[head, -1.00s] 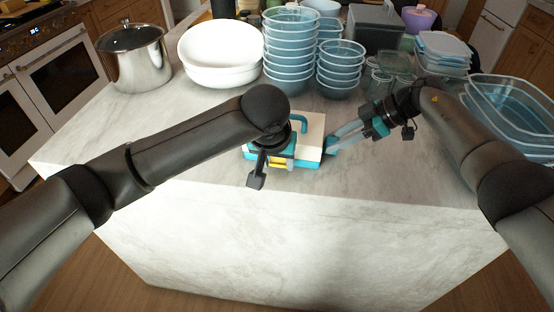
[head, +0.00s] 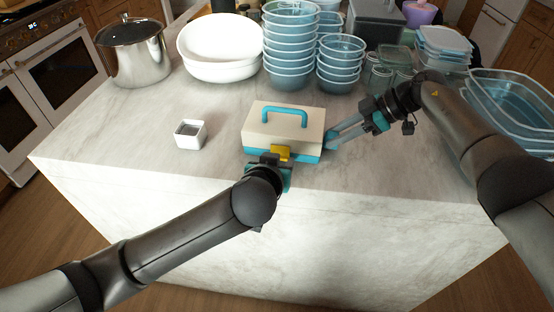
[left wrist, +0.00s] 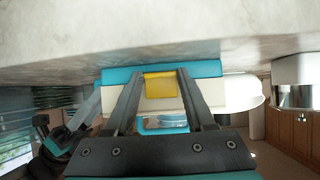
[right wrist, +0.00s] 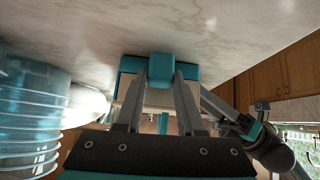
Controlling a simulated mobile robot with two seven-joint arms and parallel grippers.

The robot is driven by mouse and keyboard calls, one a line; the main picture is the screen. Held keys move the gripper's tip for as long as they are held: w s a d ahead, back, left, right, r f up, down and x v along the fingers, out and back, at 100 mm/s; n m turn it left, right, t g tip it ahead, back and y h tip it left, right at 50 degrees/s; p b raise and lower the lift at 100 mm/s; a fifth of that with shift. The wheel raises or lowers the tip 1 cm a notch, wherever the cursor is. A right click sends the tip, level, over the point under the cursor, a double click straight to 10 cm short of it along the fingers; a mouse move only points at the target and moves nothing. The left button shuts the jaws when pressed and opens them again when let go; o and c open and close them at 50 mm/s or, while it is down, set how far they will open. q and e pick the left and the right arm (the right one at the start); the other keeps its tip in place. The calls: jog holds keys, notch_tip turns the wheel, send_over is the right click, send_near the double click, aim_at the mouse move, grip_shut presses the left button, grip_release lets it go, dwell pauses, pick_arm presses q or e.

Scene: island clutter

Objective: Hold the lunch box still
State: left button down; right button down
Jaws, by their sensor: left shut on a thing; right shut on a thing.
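The lunch box (head: 262,131) is cream and teal with a teal top handle (head: 284,112) and a yellow front latch (head: 281,152). It sits upright, lid down, near the island's front edge. My left gripper (head: 273,160) is at the box's front, its fingers on either side of the yellow latch, which also shows in the left wrist view (left wrist: 159,86). My right gripper (head: 334,138) reaches the box's right end. In the right wrist view its fingers are shut on a teal side block (right wrist: 160,68) of the box. The fingertips are partly hidden in the head view.
A small white square container (head: 190,135) stands left of the box. Behind are a steel pot (head: 136,58), white bowls (head: 219,72), stacked blue bowls (head: 289,75) and glass jars (head: 380,78). Blue trays (head: 510,105) are at right. The front-left marble is clear.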

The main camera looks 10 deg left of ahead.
jog(key=shift+f, duration=0.1)
dwell(0.3)
pick_arm(q)
jog(key=shift+c, duration=1.2)
grip_release()
jog(key=v, duration=1.2)
jog(key=shift+f, duration=0.25)
jog(key=shift+s, duration=0.1)
pick_arm(e)
jog(key=shift+c, duration=2.2)
grip_release()
